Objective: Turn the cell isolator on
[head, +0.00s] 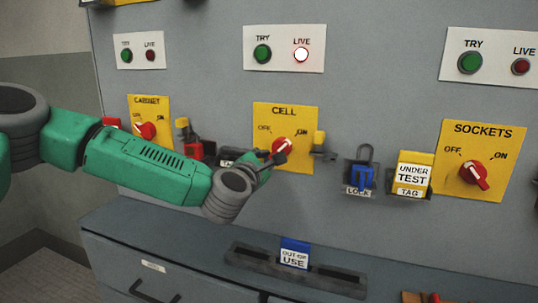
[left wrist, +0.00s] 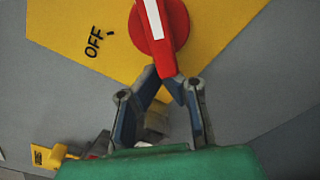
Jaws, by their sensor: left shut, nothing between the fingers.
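The cell isolator is a red rotary knob (head: 282,147) on a yellow plate (head: 287,111) marked CELL, OFF and ON. Its white pointer line slants up to the right, toward ON. The LIVE lamp (head: 301,55) above it glows white. My left gripper (head: 275,157) is shut and empty at the lower left of the knob, close against it. In the left wrist view the red knob (left wrist: 158,30) shows at the top, with its handle end just above my fingertips (left wrist: 165,82). I cannot tell whether they touch. My right gripper is not in view.
Other yellow plates, CABINET (head: 147,104) and SOCKETS (head: 484,136), flank the cell plate. A blue padlock (head: 362,178) and an UNDER TEST tag (head: 413,174) hang to the right. A ledge below holds an OUT OF USE tag (head: 294,253).

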